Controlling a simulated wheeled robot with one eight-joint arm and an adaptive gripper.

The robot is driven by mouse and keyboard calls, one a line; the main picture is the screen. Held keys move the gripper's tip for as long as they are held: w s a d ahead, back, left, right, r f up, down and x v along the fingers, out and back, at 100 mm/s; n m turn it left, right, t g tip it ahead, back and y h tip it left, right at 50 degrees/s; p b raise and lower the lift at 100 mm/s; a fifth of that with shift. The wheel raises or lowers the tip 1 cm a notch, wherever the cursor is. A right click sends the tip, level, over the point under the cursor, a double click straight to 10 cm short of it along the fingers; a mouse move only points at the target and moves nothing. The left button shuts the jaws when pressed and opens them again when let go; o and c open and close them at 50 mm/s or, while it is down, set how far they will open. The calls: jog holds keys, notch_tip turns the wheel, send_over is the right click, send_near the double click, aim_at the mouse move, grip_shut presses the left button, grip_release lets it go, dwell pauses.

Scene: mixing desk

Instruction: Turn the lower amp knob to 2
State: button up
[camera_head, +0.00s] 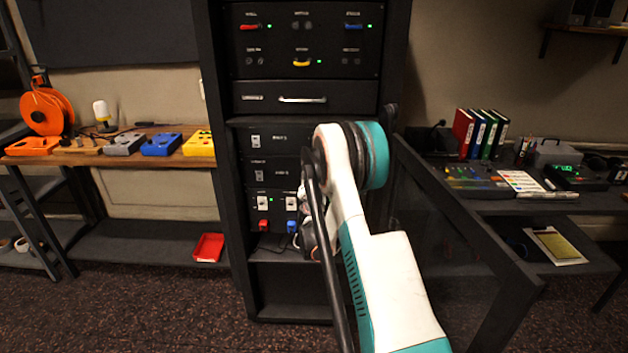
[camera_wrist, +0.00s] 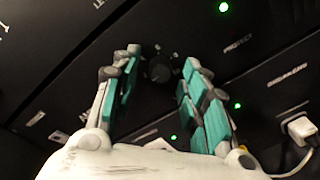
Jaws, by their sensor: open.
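The amp knob (camera_wrist: 159,70) is a small dark round knob on a black rack panel, with small pale marks around it in the wrist view. My gripper (camera_wrist: 155,68) is open, with its teal-padded fingers on the left and right of this knob. I cannot tell whether the fingertips touch it. I cannot read a number at the knob. In the head view, my white and teal arm reaches to the rack (camera_head: 240,290) and hides the knob and the gripper's fingers.
A green light (camera_wrist: 223,7) glows above the knob. A white plug (camera_wrist: 300,130) with a cable sits at the right. In the head view, a workbench (camera_head: 110,160) stands left of the rack and a desk (camera_head: 500,207) stands right. A red tray (camera_head: 208,247) lies low at the left.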

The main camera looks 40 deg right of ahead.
jog(key=v, duration=1.2)
